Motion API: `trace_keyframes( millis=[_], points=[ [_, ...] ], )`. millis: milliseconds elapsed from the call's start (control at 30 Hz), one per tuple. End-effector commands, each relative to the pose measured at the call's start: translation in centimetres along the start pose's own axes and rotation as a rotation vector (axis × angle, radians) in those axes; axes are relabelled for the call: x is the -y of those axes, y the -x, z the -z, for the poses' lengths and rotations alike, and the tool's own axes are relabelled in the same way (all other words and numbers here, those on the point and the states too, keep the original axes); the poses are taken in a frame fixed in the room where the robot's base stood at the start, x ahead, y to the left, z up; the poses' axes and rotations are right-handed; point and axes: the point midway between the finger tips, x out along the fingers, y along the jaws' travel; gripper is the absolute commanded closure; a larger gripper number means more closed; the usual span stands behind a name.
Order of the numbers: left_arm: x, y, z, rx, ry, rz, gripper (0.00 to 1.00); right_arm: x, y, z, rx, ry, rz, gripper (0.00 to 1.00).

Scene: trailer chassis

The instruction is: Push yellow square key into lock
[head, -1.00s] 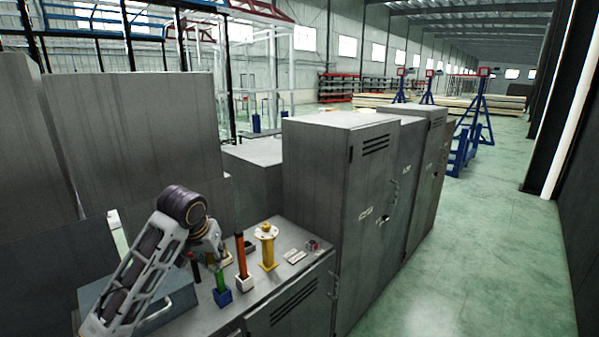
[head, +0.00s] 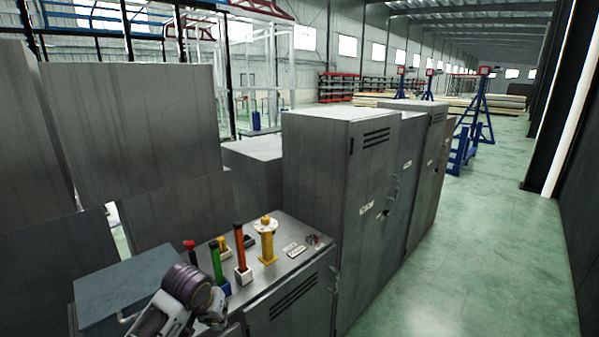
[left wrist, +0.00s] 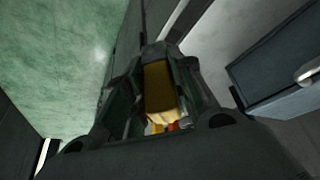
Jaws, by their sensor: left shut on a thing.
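My left gripper (head: 214,316) is low in the head view, at the near edge of the cabinet top. In the left wrist view its fingers (left wrist: 158,88) are shut on a yellow block-shaped piece (left wrist: 159,88), which looks like the yellow square key. The piece is hidden in the head view. A yellow post with a pale round flange (head: 267,243) stands upright on the cabinet top, apart from the gripper. A smaller yellow piece (head: 223,244) stands behind the coloured sticks. I cannot tell which is the lock. My right gripper is not in view.
A green stick (head: 215,262), an orange stick (head: 240,248) in a white base and a red-topped piece (head: 190,246) stand close together on the cabinet top (head: 295,230). A blue-grey case (head: 130,285) is at left. A tall grey locker (head: 315,190) rises at right.

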Motion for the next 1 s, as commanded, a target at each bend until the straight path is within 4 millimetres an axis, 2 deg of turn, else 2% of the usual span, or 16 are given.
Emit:
trace_keyframes(
  millis=[33,300,500,700,1000],
  points=[
    [-0.1,-0.8,-1.0,0.003,0.000,0.001,1.00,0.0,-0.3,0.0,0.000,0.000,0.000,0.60],
    [-0.5,-3.7,-5.0,0.004,-0.002,0.000,1.00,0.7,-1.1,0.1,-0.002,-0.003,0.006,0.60],
    [-0.6,-5.1,-7.2,0.001,-0.002,0.000,1.00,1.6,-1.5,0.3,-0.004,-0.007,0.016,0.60],
    [-0.6,-5.6,-8.0,0.000,-0.002,0.000,1.00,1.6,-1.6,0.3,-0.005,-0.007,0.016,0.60],
    [-0.6,-5.6,-8.1,0.000,-0.001,0.000,1.00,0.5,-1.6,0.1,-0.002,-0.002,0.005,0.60]
  ],
)
